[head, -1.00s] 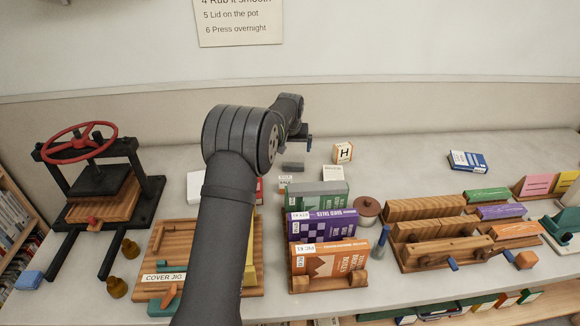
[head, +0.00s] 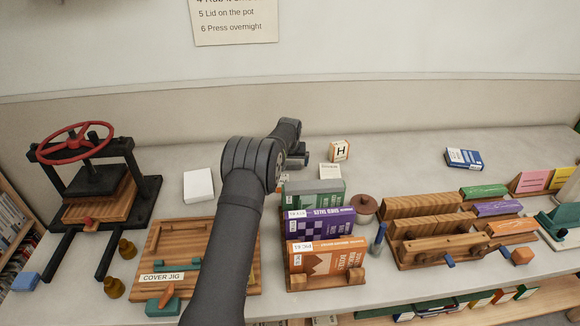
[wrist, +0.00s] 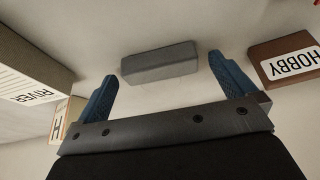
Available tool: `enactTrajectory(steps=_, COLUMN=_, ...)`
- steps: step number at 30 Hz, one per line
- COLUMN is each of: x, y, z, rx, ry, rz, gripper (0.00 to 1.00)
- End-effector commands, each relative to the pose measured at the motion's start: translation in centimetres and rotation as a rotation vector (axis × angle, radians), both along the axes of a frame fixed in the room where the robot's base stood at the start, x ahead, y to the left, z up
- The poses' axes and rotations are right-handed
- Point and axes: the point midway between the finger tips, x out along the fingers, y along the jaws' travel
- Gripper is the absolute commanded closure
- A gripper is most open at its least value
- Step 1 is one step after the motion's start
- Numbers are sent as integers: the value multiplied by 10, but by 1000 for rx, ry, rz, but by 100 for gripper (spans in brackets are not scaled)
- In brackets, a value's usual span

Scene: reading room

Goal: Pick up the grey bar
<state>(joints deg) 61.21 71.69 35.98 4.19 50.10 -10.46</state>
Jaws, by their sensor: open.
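The grey bar (wrist: 160,62) lies on the pale tabletop in the wrist view, just beyond my fingertips and across the gap between them. My gripper (wrist: 166,80) is open, with one blue finger toward each end of the bar and nothing between them. In the head view my gripper (head: 297,161) is low over the back of the table. There I cannot tell the bar apart from it; the bar seems hidden.
A block marked H (head: 340,151) and a pale block (wrist: 30,85) labelled RIVER stand on one side. A brown block (wrist: 285,57) labelled HOBBY is close to one finger. The book rack (head: 328,280) is in front. Bare tabletop lies behind.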

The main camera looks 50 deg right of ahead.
Motion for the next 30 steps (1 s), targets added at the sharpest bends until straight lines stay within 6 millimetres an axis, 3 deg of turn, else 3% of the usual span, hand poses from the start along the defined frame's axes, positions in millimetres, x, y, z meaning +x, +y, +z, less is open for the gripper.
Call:
enactTrajectory(steps=8, x=0, y=0, z=-2, rx=0, ry=0, rz=0, gripper=2)
enactTrajectory(steps=17, x=0, y=0, z=-2, rx=0, ry=0, rz=0, gripper=60)
enactTrajectory(steps=26, x=1, y=-1, z=2, rx=-2, ry=-2, rz=0, gripper=60)
enactTrajectory(steps=30, x=1, y=-1, z=13, rx=-3, ry=-1, rz=1, gripper=60)
